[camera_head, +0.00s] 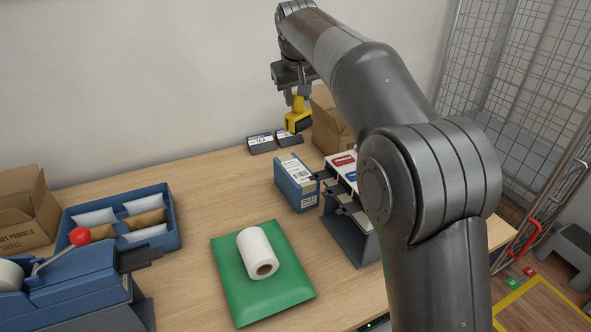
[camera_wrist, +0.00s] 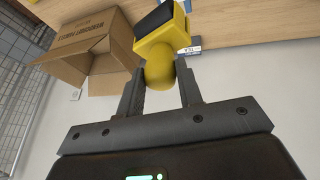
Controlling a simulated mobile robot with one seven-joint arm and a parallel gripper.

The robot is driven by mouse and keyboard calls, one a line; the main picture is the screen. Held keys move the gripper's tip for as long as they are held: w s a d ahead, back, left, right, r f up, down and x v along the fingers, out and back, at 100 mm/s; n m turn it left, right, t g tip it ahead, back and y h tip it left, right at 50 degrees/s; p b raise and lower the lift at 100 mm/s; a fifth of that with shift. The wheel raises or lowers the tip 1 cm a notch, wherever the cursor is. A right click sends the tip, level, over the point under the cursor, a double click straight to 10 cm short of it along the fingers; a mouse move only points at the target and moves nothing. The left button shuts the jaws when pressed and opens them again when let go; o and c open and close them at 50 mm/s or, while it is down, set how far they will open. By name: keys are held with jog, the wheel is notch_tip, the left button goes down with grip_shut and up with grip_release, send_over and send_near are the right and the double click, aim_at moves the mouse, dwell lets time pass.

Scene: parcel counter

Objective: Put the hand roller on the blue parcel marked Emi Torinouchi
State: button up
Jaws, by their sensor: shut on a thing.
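My gripper (camera_head: 296,92) is shut on the hand roller (camera_head: 297,117), a yellow tool with a black roller. It holds the roller raised above the back of the counter. In the wrist view the yellow handle sits between my two fingers, and the roller (camera_wrist: 163,40) points away from them. A blue parcel (camera_head: 297,183) with white labels stands on the counter below and in front of the roller. The name on its labels is too small to read. The roller is apart from this parcel.
A green parcel (camera_head: 230,271) carries a white paper roll (camera_head: 258,252). A blue tray (camera_head: 174,239) of small packets and a blue tape dispenser (camera_head: 75,283) are at left. A label rack (camera_head: 350,233) stands right of the blue parcel. An open cardboard box (camera_head: 327,125) is behind.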

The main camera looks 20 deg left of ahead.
notch_tip(320, 180, down, 15)
jog(key=shift+d+r, duration=0.15)
jog(key=shift+d, duration=0.05)
dwell(0.4)
jog(key=shift+f, duration=0.25)
jog(key=shift+d+f, duration=0.1)
jog(key=shift+f, duration=0.4)
grip_shut()
jog(key=o, duration=0.7)
grip_release()
jog(key=shift+f, duration=0.1)
jog(key=o, duration=0.3)
jog(key=shift+o, duration=0.2)
jog(key=shift+r, duration=0.2)
